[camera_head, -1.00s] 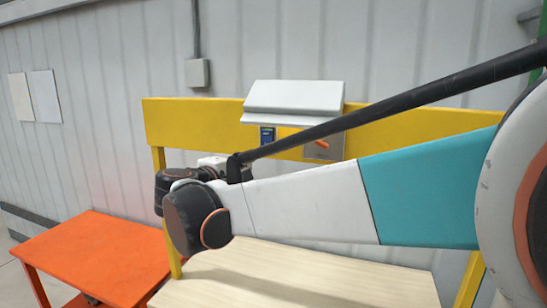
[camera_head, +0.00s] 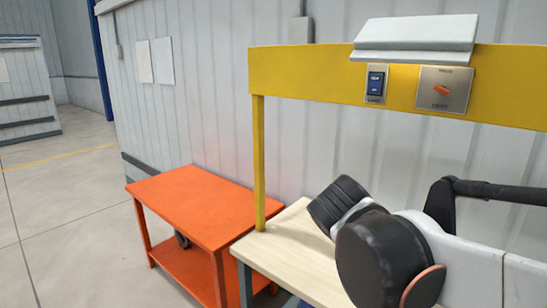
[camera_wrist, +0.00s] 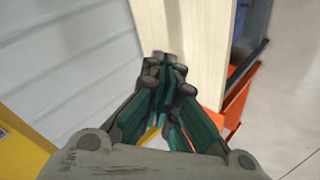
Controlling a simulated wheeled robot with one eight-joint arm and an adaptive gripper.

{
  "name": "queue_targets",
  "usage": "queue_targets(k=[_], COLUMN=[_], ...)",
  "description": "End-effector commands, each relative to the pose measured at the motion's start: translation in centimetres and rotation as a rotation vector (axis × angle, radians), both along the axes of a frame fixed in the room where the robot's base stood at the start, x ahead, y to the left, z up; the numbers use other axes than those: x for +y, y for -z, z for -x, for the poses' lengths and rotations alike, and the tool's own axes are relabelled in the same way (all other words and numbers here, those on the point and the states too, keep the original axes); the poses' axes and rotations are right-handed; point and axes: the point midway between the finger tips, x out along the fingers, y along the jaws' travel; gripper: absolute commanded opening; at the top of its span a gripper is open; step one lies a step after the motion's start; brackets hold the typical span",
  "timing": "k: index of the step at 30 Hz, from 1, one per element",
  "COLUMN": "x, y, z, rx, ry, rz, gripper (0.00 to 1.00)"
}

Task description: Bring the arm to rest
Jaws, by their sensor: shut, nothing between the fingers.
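My gripper (camera_wrist: 165,75) is in the wrist view, its dark and teal fingers closed together at the tips with nothing between them. It points toward the pale wooden bench top, and I cannot tell how far above it. In the head view my arm, white with dark round joints, fills the lower right in front of the bench. The gripper itself is not visible in the head view.
A wooden bench (camera_head: 280,245) stands under a yellow frame (camera_head: 300,73) carrying a blue switch (camera_head: 375,84) and an orange-knobbed panel (camera_head: 443,90). An orange table (camera_head: 195,205) stands left of it. Grey wall panels rise behind. Open floor (camera_head: 60,220) lies at the left.

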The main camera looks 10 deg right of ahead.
Motion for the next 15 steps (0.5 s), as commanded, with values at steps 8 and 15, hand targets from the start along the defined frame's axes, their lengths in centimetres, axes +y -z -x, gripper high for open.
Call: queue_targets(k=[8,15], x=[5.2,8.7], y=[14.2,19.7], z=[7.7,10.9], rx=[-0.022,-0.042], ry=[0.051,0.083], rz=[-0.426,-0.661], gripper=[0.00,0.00])
